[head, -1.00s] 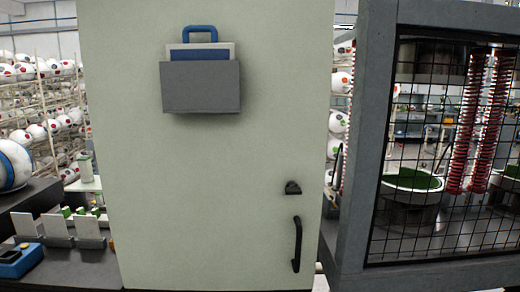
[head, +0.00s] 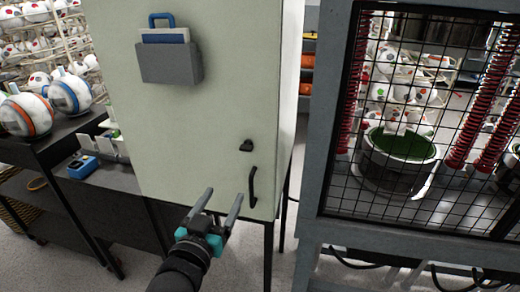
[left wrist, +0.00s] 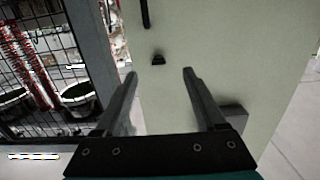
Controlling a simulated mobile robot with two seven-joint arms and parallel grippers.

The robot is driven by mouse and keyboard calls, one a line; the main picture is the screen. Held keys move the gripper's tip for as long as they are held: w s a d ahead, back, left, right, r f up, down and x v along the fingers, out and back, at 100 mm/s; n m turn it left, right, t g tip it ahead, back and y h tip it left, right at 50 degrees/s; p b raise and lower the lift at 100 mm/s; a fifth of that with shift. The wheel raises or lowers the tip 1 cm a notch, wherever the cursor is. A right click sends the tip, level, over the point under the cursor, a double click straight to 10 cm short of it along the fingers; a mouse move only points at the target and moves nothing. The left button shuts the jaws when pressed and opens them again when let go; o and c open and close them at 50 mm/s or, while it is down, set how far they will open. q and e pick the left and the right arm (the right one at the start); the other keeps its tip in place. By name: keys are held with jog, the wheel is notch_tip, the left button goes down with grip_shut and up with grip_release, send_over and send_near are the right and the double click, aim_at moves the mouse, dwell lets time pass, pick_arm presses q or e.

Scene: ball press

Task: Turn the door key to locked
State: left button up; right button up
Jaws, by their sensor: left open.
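The black door key (head: 246,146) sits on the pale green cabinet door (head: 205,120), just above a black vertical handle (head: 253,187). The key is small, and I cannot tell its turn angle. My left gripper (head: 223,194) is open and empty, below and left of the key, apart from it. In the left wrist view the key (left wrist: 158,58) shows between and just beyond the two open fingertips (left wrist: 159,73), with the handle (left wrist: 145,12) at the top edge. My right gripper is not in view.
A grey pocket (head: 171,64) with a blue-handled item is on the upper door. A grey mesh cage (head: 322,130) stands close on the right. A dark bench (head: 50,140) with balls and a blue box (head: 83,167) is on the left. Floor shows below the cabinet.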

aim_at(245, 150)
pick_arm(q)
jog(key=shift+t+h, duration=0.3)
jog(key=r+x, duration=0.1)
jog(key=x, duration=0.4)
jog(key=r+x, duration=0.1)
jog(key=x, duration=0.9)
jog(key=shift+s+d+r+p, duration=0.15)
jog(key=shift+d+r+p, duration=0.15)
jog(key=shift+r, duration=0.1)
jog(key=shift+c, duration=0.3)
grip_shut()
